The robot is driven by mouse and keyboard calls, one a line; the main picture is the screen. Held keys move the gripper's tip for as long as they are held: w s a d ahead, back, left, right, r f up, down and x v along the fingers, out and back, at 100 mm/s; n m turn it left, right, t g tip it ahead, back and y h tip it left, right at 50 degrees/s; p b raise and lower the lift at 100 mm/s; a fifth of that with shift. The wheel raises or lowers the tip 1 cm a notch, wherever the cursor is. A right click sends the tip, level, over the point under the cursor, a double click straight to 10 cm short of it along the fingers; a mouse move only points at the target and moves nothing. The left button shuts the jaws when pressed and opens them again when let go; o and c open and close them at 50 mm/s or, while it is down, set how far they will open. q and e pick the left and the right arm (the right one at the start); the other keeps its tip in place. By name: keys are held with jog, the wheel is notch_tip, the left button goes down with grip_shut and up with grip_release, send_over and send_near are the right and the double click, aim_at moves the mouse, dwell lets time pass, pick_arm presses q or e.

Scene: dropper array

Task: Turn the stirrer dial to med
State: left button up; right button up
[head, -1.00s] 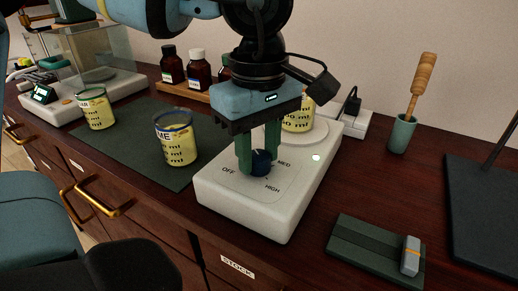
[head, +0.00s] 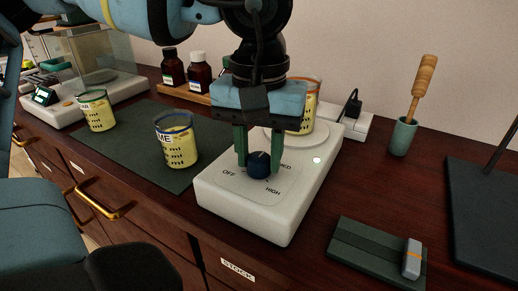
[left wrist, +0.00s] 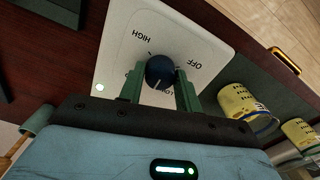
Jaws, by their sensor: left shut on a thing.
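The stirrer (head: 240,208) is a white box with a round plate at its back and a dark blue dial (head: 259,165) on its front face. OFF, HIGH and part of MED are readable around the dial. My left gripper (head: 259,152) points down with its green fingers on either side of the dial, shut on it. In the left wrist view the dial (left wrist: 159,70) sits between the fingertips. Its pale mark points toward the gripper side, near the partly covered LOW label; the exact setting is unclear. My right gripper is not in view.
An orange-rimmed beaker (head: 307,112) stands on the stirrer plate behind my gripper. A blue-rimmed beaker (head: 176,140) and a green-rimmed beaker (head: 97,110) stand on the dark mat at left. A green cup with a wooden-handled tool (head: 403,135) is at right.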

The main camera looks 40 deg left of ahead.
pick_arm(q)
jog(key=m, duration=0.4)
jog(key=shift+m, duration=1.8)
jog(key=o, duration=1)
jog(key=shift+c, duration=0.2)
